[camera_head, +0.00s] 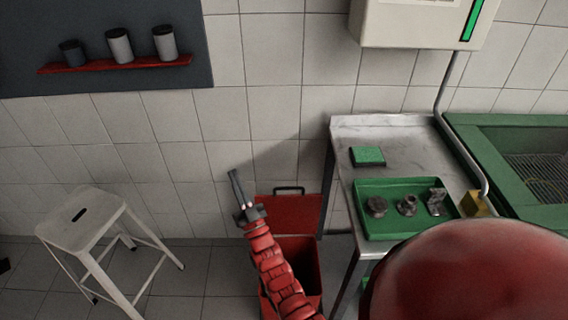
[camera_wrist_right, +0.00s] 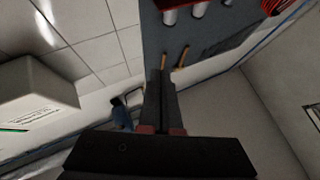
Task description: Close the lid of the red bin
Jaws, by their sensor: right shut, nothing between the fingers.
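The red bin (camera_head: 307,262) stands on the floor beside the metal table, against the tiled wall. Its red lid (camera_head: 291,214) is raised at the back, with a dark handle (camera_head: 288,190) at its top edge, and the dark inside of the bin shows. My right gripper (camera_head: 234,175) is shut and empty, just left of the raised lid, pointing up. My red right arm crosses in front of the bin and hides its left part. In the right wrist view the gripper's fingers (camera_wrist_right: 160,85) are together. My left gripper is not in view.
A white stool (camera_head: 82,215) stands at the left. The metal table (camera_head: 400,130) holds a green tray (camera_head: 375,187) with several metal parts and a green sponge (camera_head: 367,156). A red shelf (camera_head: 115,65) with cans hangs on the wall. Floor between stool and bin is clear.

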